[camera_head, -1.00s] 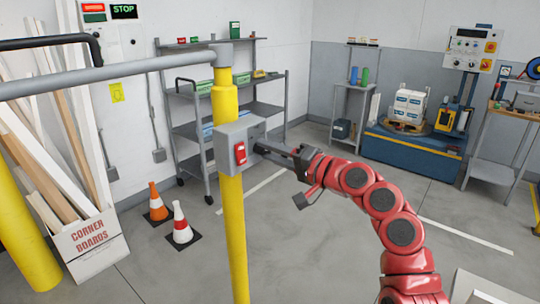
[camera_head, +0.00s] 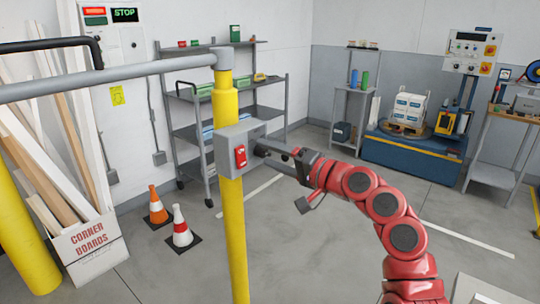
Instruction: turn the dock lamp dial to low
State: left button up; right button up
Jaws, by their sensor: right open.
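A grey control box (camera_head: 226,138) is fixed to the yellow post, with a red rocker switch (camera_head: 241,157) on its front face. My right gripper (camera_head: 262,150) comes in from the right at the box's right side, with its dark fingers pointing left. The gripper is open. Its fingertips are at or very close to a small dark part on that side, which may be the dial. The dial's pointer and marks cannot be made out, and I cannot tell whether the fingers touch it. My left gripper is not in view.
The yellow post (camera_head: 233,245) stands upright and joins a grey rail (camera_head: 120,72) running left. Two cones (camera_head: 180,232) and a corner-board box (camera_head: 90,245) stand at left. A grey shelf (camera_head: 190,135) is behind the post. The floor right of the post is mostly clear.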

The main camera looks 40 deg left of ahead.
jog(key=s+d+b, duration=0.1)
jog(key=d, duration=1.6)
jog(key=shift+s, duration=0.1)
